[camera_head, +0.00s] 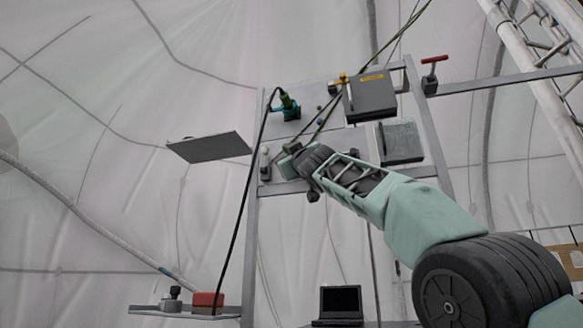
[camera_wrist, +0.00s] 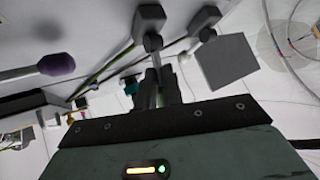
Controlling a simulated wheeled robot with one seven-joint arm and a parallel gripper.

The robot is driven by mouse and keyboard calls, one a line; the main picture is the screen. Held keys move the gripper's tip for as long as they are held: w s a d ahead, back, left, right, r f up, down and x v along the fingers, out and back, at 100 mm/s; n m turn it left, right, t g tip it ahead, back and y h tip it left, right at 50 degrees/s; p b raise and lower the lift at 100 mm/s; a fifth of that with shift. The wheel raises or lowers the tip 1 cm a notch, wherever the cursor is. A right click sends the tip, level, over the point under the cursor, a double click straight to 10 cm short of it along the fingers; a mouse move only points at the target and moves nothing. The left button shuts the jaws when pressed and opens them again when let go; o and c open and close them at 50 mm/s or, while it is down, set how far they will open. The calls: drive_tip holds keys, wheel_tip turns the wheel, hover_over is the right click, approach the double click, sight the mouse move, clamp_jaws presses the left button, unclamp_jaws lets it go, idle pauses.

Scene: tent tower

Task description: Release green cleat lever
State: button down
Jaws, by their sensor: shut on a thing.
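My gripper (camera_wrist: 165,82) is shut on a slim lever (camera_wrist: 152,43) with a dark grey end; in the wrist view the lever runs up from between the fingers. A narrow green strip shows beside the fingers, but the fingers hide most of the gripped part. In the head view my arm reaches up to the lower left of the panel (camera_head: 310,88). A small green piece (camera_head: 293,148) shows at the hand there, and the fingertips are hard to make out. A teal winch (camera_head: 288,107) with a green top sits above on the panel.
A second grey-ended lever (camera_wrist: 205,22) stands right of the gripped one. A black box (camera_head: 370,98), a grey box (camera_head: 400,142) and a red-handled lever (camera_head: 433,66) are on the frame. Ropes cross the panel. A flat grey plate (camera_head: 209,147) is at left.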

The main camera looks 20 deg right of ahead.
drive_tip(key=shift+s+a+n+y+b, duration=0.2)
drive_tip(key=shift+n+y+b, duration=0.1)
drive_tip(key=shift+n+y, duration=0.15)
drive_tip(key=c, duration=1.8)
unclamp_jaws()
drive_tip(key=shift+h, duration=0.25)
drive_tip(key=shift+f, duration=0.1)
drive_tip(key=b+v, duration=1.7)
drive_tip(key=shift+f, duration=0.35)
